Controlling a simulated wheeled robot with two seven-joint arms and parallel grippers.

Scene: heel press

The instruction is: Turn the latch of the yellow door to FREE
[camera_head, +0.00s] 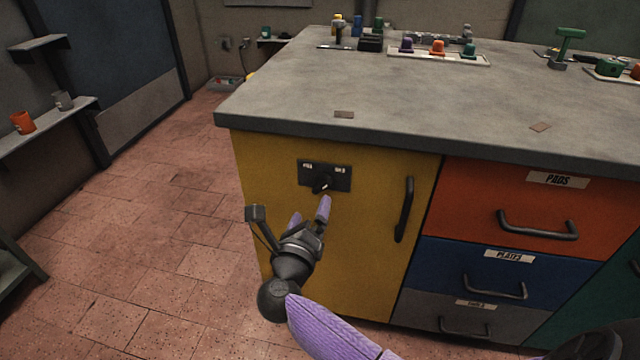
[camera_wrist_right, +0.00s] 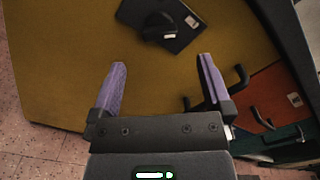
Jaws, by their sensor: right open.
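The yellow door (camera_head: 370,250) is the left front of the workbench and looks shut. Its latch is a black knob (camera_head: 321,185) on a dark plate (camera_head: 342,178) with small white labels at both ends, too small to read surely. The knob has a pale mark. In the right wrist view the knob (camera_wrist_right: 158,28) lies ahead, beyond the fingertips. My right gripper (camera_head: 309,213) is open and empty, just below and in front of the plate; its two purple fingers (camera_wrist_right: 160,75) stand apart with nothing between them. My left gripper is not in view.
A black door handle (camera_head: 404,210) stands out to the right of the latch. Right of it are the orange drawer (camera_head: 530,215), the blue drawer (camera_head: 480,275) and a grey drawer below. The grey worktop (camera_head: 430,105) overhangs the door. Tiled floor is clear to the left.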

